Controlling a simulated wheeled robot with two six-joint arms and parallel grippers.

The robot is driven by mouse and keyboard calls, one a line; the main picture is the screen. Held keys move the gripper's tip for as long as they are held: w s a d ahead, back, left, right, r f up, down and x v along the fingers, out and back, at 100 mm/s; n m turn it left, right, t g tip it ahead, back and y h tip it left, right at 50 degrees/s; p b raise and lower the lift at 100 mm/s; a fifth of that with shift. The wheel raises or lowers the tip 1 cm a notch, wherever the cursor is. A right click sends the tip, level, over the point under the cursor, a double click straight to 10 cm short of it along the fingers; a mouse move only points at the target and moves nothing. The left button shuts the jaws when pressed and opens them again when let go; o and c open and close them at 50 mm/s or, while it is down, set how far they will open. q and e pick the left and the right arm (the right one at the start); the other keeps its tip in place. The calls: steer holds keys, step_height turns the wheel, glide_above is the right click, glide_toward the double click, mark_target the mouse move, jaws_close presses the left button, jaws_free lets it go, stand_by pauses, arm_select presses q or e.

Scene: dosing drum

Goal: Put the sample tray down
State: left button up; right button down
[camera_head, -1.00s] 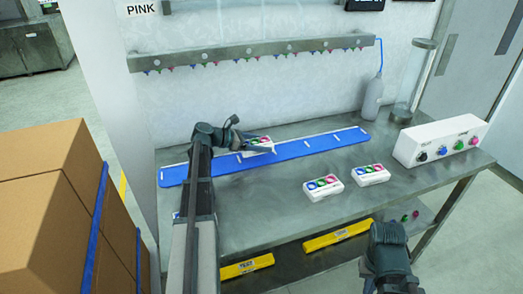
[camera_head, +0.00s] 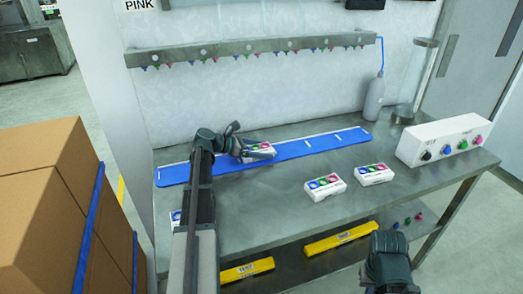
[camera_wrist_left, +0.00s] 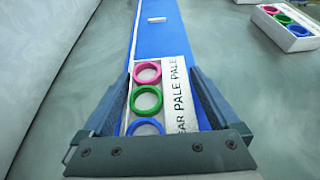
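The sample tray (camera_head: 262,147) is a small white box with pink, green and blue rings. It is over the blue mat (camera_head: 310,144) on the steel table and appears to rest on it. My left gripper (camera_head: 252,143) is around it, one finger on each side. In the left wrist view the tray (camera_wrist_left: 177,112) is between the fingers (camera_wrist_left: 161,72), with slivers of blue beside it, so the fingers look open; contact at the tips is hard to judge. My right gripper (camera_head: 388,288) is cut off at the bottom edge, its fingers hidden.
Two similar trays (camera_head: 326,188) (camera_head: 373,175) stand on bare table right of the mat; another (camera_head: 175,217) is partly hidden by my left arm. A white button box (camera_head: 440,139) and a bottle (camera_head: 374,98) are at the right. Cardboard boxes (camera_head: 45,215) stand left. A dispenser rail (camera_head: 250,50) hangs above.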

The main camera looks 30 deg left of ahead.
arm_select(q)
steer(key=shift+r, duration=0.25)
steer(key=p+v, duration=0.4)
steer(key=v, duration=0.7)
steer(key=shift+p, duration=0.35)
steer(key=shift+s+a+r, duration=0.1)
steer(key=shift+s+a, duration=0.25)
